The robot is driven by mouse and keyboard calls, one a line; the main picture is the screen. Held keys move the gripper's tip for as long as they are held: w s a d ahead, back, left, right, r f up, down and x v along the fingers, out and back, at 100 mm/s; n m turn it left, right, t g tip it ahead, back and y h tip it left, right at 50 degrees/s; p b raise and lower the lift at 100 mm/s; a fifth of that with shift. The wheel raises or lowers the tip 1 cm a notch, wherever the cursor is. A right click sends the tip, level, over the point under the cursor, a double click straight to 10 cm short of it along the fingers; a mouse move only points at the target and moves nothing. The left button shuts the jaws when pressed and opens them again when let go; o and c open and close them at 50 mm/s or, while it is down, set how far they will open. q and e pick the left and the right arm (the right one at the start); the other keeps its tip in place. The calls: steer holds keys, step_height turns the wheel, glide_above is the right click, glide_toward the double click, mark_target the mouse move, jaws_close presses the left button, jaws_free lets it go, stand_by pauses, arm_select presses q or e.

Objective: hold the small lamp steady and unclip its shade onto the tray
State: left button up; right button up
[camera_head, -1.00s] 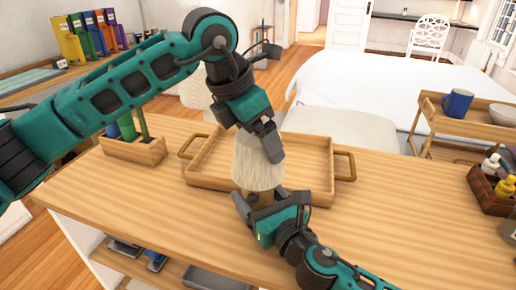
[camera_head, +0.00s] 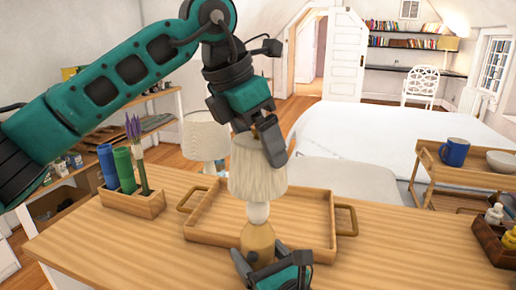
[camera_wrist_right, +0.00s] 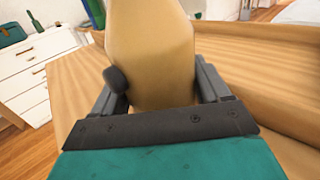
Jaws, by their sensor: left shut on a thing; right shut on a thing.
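The small lamp stands upright on the wooden counter, in front of the tray. Its tan base (camera_head: 257,243) is between the fingers of my right gripper (camera_head: 268,264), which is shut on it low down. The right wrist view shows the same base (camera_wrist_right: 150,50) between both fingers (camera_wrist_right: 160,90). My left gripper (camera_head: 268,142) is shut on the upper part of the pale pleated shade (camera_head: 257,182). A white bulb (camera_head: 258,213) shows between shade and base; its top is hidden by the shade. The wooden tray (camera_head: 310,218) lies behind the lamp and looks empty where visible.
A wooden box (camera_head: 135,201) with blue and green cylinders and purple flowers stands left of the tray. A dark caddy of bottles (camera_head: 494,243) is at the right edge. Another pale lampshade (camera_head: 205,137) shows behind the counter.

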arm_select(q)
steer(key=shift+r, duration=3)
arm_select(e)
steer(key=o, duration=1.3)
steer(key=v, duration=1.2)
